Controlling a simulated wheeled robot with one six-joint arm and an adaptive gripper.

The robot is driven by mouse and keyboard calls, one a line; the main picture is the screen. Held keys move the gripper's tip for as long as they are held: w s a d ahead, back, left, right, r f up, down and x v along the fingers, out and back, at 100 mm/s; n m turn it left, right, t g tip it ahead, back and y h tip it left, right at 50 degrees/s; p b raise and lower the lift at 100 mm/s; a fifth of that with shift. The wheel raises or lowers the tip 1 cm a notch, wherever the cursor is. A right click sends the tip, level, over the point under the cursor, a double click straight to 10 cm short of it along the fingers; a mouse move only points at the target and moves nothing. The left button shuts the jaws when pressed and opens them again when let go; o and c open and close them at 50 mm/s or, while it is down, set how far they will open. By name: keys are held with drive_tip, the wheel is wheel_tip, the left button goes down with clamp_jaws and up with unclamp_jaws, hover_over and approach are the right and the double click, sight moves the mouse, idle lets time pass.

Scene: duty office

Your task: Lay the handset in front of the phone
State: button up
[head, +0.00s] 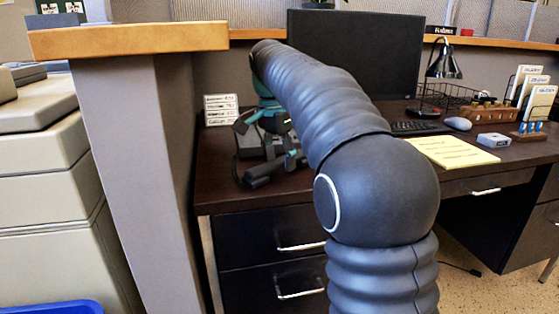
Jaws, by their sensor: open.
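The dark handset (270,170) lies on the desk at the front of the phone, near the desk's left front edge. The phone (249,143) is a dark grey desk set behind it, partly covered by my gripper. My gripper (268,144), dark with teal parts, is above the phone and just behind the handset. It is open, with nothing seen between its fingers. The fingertips are small here, and I cannot tell whether they touch the handset or phone. My arm hides the area to the right.
The dark desk (330,182) has drawers below. A monitor (355,50), lamp (443,65), yellow pad (452,151), mouse (457,123) and wooden rack (490,113) stand to the right. A label stand (221,109) is behind the phone. A partition post (130,170) stands left of the desk.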

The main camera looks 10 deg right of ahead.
sight(275, 162)
wheel_tip(275, 162, up, 11)
drive_tip(key=a+p, duration=0.1)
drive_tip(key=p, duration=0.2)
drive_tip(key=shift+s+p, duration=0.3)
drive_tip(key=shift+a, duration=0.1)
drive_tip(key=s+d+f+n+t, duration=0.1)
drive_tip(key=s+f+n, duration=0.15)
drive_tip(key=s, duration=0.45)
drive_tip(key=s+f+n+t, duration=0.2)
drive_tip(key=s+n, duration=0.2)
drive_tip(key=s, duration=0.3)
drive_tip(key=s+f+n+t+y, duration=0.1)
drive_tip(key=s+f+n, duration=0.4)
drive_tip(key=s+f, duration=1)
drive_tip(key=shift+s+f+t, duration=0.4)
drive_tip(key=shift+f+t, duration=0.1)
drive_tip(key=shift+f, duration=0.45)
